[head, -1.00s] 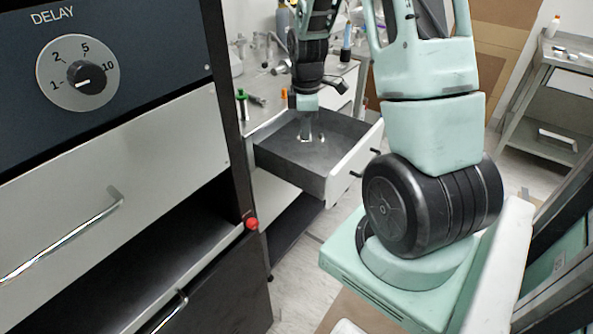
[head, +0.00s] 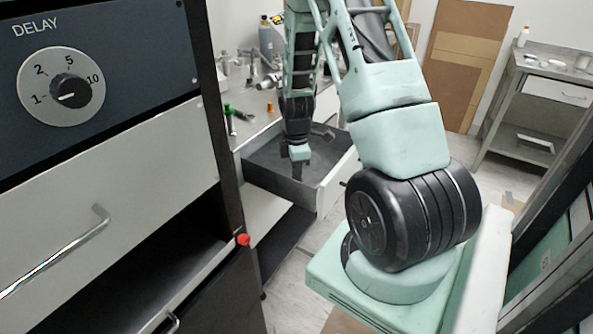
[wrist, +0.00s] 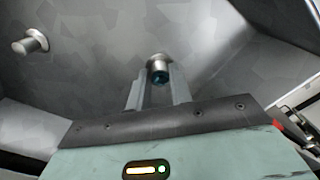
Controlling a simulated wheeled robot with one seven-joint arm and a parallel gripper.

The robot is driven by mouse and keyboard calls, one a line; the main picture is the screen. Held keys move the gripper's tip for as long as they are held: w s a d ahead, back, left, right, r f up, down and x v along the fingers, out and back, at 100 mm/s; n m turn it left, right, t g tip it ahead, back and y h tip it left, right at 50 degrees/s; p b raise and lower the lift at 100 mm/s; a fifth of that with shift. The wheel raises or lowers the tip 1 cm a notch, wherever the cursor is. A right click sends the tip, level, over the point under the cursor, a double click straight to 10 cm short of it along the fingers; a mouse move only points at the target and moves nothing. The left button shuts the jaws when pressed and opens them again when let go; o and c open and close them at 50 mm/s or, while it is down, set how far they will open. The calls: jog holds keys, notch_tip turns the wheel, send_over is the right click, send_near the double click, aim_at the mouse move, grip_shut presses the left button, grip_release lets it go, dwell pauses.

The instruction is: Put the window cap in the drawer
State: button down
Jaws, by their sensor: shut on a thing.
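The drawer (head: 338,183) is pulled open in the bench, with a dark grey interior and a pale front. My gripper (head: 297,172) points down inside it in the head view. In the wrist view my gripper (wrist: 158,88) is shut on a small metal cylinder with a dark teal end, which looks like the window cap (wrist: 158,66). The cap sits between the fingertips, with grey drawer surfaces around it. The head view does not show the cap clearly. Whether it touches the drawer floor cannot be told.
A second small metal cylinder (wrist: 30,42) shows at the left of the wrist view. Bottles and metal parts crowd the bench top (head: 252,124) behind the drawer. A dark cabinet with a dial (head: 62,88) stands close on the left. A steel side table (head: 540,75) stands far right.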

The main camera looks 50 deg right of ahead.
jog(key=shift+f, duration=0.1)
jog(key=c, duration=1.3)
grip_release()
jog(key=shift+o, duration=0.2)
notch_tip(320, 180, up, 12)
jog(key=shift+r, duration=0.2)
